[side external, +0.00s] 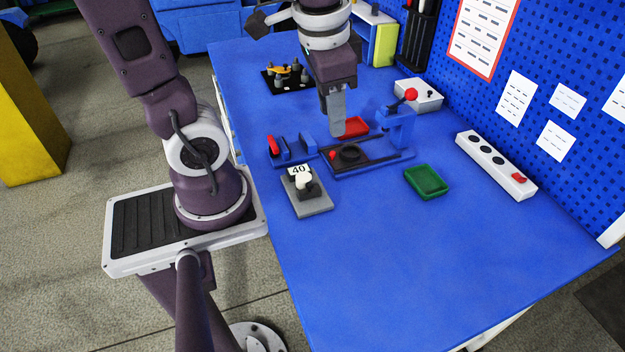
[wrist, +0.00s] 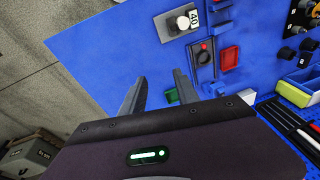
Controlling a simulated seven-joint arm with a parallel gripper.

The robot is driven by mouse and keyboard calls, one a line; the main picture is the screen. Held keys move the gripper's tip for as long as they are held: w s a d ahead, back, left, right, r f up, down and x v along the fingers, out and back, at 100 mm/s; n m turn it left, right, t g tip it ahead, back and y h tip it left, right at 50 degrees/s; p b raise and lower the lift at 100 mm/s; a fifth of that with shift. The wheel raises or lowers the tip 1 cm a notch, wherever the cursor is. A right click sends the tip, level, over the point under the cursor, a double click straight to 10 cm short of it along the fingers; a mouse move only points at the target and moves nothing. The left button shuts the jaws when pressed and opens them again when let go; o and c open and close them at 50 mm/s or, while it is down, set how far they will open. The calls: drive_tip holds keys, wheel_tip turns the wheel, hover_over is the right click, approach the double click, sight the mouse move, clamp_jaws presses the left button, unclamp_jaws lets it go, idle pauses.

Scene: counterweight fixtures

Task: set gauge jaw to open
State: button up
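My gripper (side external: 338,128) points down over the middle of the fixtures; in the wrist view (wrist: 160,77) its two fingers are apart with nothing between them. I cannot tell which part is the gauge jaw. A grey plate (side external: 311,206) in front holds a white knob (side external: 304,181) and a "40" label (side external: 298,170).
A red tray (side external: 354,126) lies behind the dark base and a green tray (side external: 427,181) to its right. A white box (side external: 418,94) and a white strip (side external: 497,164) stand near the pegboard. The table front right is clear.

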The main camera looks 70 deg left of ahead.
drive_tip(key=w+a+f+m+g, duration=0.1)
drive_tip(key=w+a+f+g, duration=0.15)
drive_tip(key=f, duration=0.35)
drive_tip(key=w+a+f+m+g, duration=0.1)
drive_tip(key=a+f+g, duration=0.1)
drive_tip(key=a+f, duration=0.3)
drive_tip(key=m+g, duration=0.1)
drive_tip(key=g, duration=0.1)
approach(310, 184)
drive_tip(key=f, duration=0.1)
drive_tip(key=shift+t, duration=0.25)
drive_tip(key=x, duration=0.6)
drive_tip(key=shift+s+a+f, duration=0.1)
drive_tip(key=shift+s+f, duration=0.15)
drive_tip(key=shift+s, duration=0.25)
clamp_jaws()
